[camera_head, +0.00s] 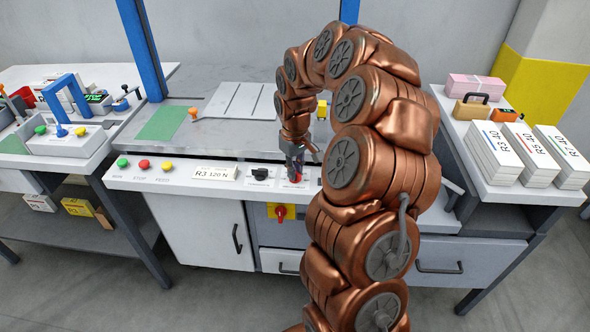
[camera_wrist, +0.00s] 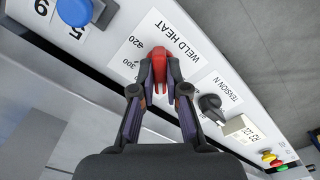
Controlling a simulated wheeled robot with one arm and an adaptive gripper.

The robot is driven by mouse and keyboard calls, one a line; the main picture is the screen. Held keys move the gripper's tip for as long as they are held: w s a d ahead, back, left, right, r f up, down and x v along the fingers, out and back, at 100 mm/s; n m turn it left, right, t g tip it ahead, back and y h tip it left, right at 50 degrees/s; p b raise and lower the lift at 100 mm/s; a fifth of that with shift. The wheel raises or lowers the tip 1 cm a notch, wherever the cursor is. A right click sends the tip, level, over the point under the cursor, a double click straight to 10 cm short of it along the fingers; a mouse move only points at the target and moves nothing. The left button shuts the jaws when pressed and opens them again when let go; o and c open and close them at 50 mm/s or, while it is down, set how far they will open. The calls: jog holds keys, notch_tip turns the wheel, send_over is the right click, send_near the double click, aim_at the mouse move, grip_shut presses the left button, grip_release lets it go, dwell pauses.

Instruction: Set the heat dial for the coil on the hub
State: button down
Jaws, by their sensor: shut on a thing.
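The red heat dial (camera_wrist: 159,52) sits on the white sloped panel beside the label WELD HEAT. Scale numbers 300 and 420 (camera_wrist: 132,52) show near it in the wrist view. My gripper (camera_wrist: 159,72) is shut on the dial, one finger on each side. In the head view my gripper (camera_head: 296,160) reaches down to the panel, and the dial (camera_head: 296,178) is partly hidden by it. The label card R3 120 N (camera_head: 215,174) stands to the left on the panel. I cannot make out which thing is the coil or the hub.
A black TENSION N knob (camera_wrist: 211,104) is close beside my gripper; it also shows in the head view (camera_head: 262,173). Green, red and yellow buttons (camera_head: 144,164) lie further left. A red switch on a yellow plate (camera_head: 281,212) is below. Paper stacks (camera_head: 490,150) stand right.

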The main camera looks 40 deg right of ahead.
jog(key=c, duration=1.2)
grip_release()
jog(key=shift+r, duration=0.1)
notch_tip(320, 180, up, 12)
jog(key=shift+f, duration=0.1)
jog(key=s+a+r+n+p, duration=0.1)
jog(key=s+a+r+p, duration=0.3)
jog(key=s+a, duration=0.8)
jog(key=shift+m+g, duration=0.9)
jog(key=s+a+p, duration=0.1)
jog(key=s+a, duration=0.2)
jog(key=s, duration=0.3)
jog(key=s+a+p, duration=0.1)
jog(key=s+a, duration=0.2)
jog(key=s, duration=0.3)
jog(key=s+a+p, duration=0.1)
jog(key=s+a, duration=0.2)
jog(key=s, duration=0.3)
jog(key=shift+s+f, duration=0.25)
jog(key=shift+s, duration=0.1)
